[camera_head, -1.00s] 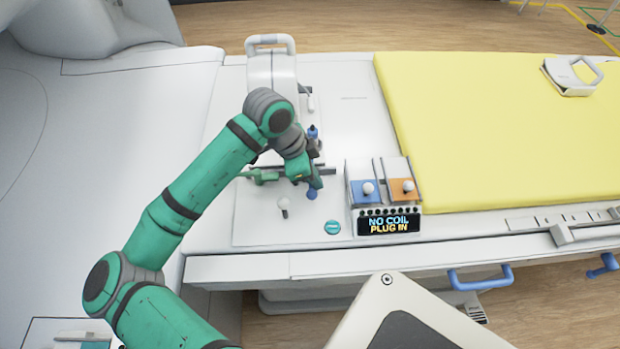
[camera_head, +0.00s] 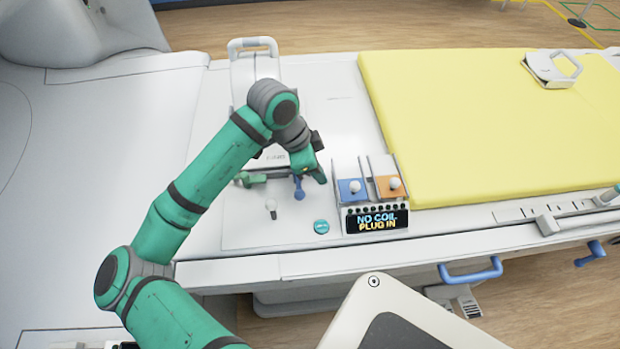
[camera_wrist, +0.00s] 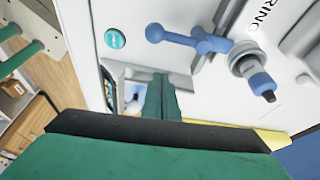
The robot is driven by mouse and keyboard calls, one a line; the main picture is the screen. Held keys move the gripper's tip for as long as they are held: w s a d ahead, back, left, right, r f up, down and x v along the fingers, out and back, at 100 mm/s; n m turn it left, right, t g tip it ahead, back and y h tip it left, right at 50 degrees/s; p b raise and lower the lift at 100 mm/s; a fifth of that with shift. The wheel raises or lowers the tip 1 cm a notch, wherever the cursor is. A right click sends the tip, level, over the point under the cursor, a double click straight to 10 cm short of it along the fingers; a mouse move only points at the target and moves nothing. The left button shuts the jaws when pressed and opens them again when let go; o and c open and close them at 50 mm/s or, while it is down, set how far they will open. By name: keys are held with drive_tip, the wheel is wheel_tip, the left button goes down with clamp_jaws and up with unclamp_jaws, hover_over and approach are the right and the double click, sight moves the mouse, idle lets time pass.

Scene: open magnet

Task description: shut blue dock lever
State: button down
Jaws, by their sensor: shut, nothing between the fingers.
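The blue dock lever (camera_head: 299,188) stands on the white panel at the end of the table, its ball end toward the front edge. In the wrist view the blue lever (camera_wrist: 185,39) lies across the top, its ball at the left and its pivot at the right. My gripper (camera_head: 321,179) is shut and empty, just right of the lever in the head view. The closed fingers (camera_wrist: 160,97) show below the lever in the wrist view, seemingly apart from it. My wrist hides part of the panel behind the lever.
A green lever (camera_head: 250,179) lies to the left. A white-knobbed stick (camera_head: 271,207) and a teal button (camera_head: 321,227) are in front. A blue-tipped grey connector (camera_wrist: 252,70) is near the lever.

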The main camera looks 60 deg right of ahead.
drive_tip(key=v, duration=0.9)
drive_tip(key=shift+w, duration=0.3)
drive_tip(key=shift+f, duration=0.15)
